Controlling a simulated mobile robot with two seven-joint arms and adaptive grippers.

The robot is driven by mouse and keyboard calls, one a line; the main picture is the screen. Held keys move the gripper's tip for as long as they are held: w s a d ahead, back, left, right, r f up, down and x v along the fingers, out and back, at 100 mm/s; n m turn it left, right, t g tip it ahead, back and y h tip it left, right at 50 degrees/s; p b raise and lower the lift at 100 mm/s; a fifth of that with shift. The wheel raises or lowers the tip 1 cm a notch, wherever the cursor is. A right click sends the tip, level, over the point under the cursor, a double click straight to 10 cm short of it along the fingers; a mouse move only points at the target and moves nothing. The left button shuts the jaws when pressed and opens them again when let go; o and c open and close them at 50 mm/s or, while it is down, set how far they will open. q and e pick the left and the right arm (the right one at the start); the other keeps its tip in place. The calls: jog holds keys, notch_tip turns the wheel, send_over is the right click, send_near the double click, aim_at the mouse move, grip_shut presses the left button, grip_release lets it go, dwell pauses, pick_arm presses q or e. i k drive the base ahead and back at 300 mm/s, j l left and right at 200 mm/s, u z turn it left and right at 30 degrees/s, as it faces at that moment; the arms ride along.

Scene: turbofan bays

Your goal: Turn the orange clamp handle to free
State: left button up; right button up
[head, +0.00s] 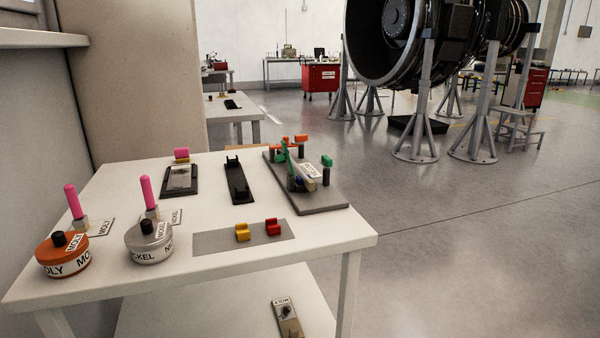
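A grey fixture plate (335,199) lies at the right back of the white table (200,285). On it, an orange clamp handle (301,138) sits on a dark post at the back. A smaller orange part shows just left of it, partly behind a green upright piece (284,155). A green-topped post (327,161) stands at the right of the plate. A pale labelled part (309,171) lies between the clamps. The exact angle of the orange handle is too small to tell. Neither of my grippers is in view.
An orange MOLY tin (62,262) and a silver NICKEL tin (149,250) stand front left, near pink-handled brushes. A grey mat (212,242) holds yellow and red blocks. A black holder (239,182) lies left of the fixture. Open floor extends right.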

aim_at(300, 139)
jog(key=i+l+z, duration=0.2)
jog(key=l+z, duration=0.2)
jog(key=i+l+z, duration=0.25)
jog(key=l+z, duration=0.15)
jog(key=i+l+z, duration=0.65)
jog(key=i+l, duration=0.15)
jog(key=i+l+z, duration=0.3)
jog(key=i, duration=0.35)
jog(key=i+j+u, duration=0.1)
jog(key=u, duration=0.3)
jog(key=i+u, duration=0.5)
jog(key=u, duration=0.3)
jog(key=i+l+u, duration=0.1)
jog(key=u, duration=0.25)
jog(key=i+u, duration=0.4)
jog(key=i+l+u, duration=0.25)
jog(key=i+u, duration=0.15)
jog(key=i+l+u, duration=0.55)
jog(key=u, duration=0.2)
jog(key=i+l+u, duration=0.1)
jog(key=l+u, duration=0.25)
jog(key=i+l+u, duration=0.1)
jog(key=l+u, duration=0.6)
jog(key=l, duration=0.15)
jog(key=l+u, duration=0.35)
jog(key=l, duration=0.15)
